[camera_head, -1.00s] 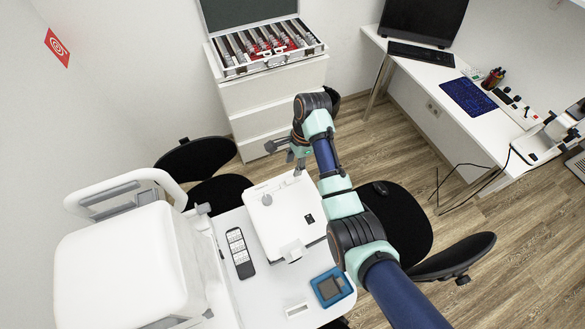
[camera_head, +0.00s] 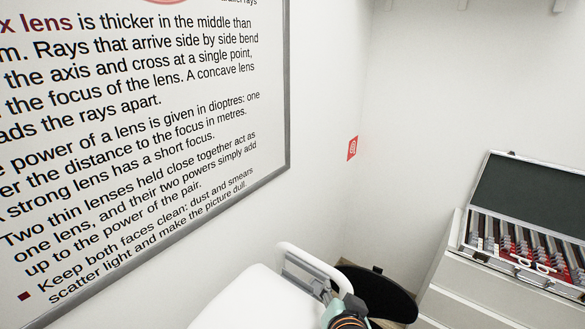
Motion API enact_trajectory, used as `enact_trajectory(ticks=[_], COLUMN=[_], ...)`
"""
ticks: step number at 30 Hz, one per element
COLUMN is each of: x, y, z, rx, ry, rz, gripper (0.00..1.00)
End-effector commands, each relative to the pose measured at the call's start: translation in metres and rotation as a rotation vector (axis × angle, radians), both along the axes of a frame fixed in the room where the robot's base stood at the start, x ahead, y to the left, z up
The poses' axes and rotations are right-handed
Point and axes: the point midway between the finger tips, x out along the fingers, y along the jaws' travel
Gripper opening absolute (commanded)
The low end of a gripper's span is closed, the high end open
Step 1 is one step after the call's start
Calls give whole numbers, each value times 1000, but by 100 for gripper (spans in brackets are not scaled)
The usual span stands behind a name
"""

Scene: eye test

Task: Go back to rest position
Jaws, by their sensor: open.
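My gripper (camera_head: 325,292) shows only in part at the bottom edge, right of centre. A bit of teal and dark wrist with an orange ring is visible there, beside the white handle of a machine. The gripper is open, and I see nothing held in it. Most of my arm is below the picture.
An open lens case (camera_head: 535,200) lies on a white cabinet (camera_head: 470,290) at right. A large text poster (camera_head: 130,130) and a red sign (camera_head: 352,148) hang on the white walls.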

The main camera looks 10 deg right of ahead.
Motion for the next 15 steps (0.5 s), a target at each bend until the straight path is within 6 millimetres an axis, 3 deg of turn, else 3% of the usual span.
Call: enact_trajectory(ticks=[1, 3, 9, 12, 15], x=[1, -4, -44, -82, -129], y=[34, 74, 170, 161, 161], z=[22, 53, 132, 69, 22], rx=[-91, -222, -547, -498, -456], ry=[-67, -163, -431, -230, -62], rz=[85, 185, 380, 413, 451], gripper=[45, 45, 45, 45, 45])
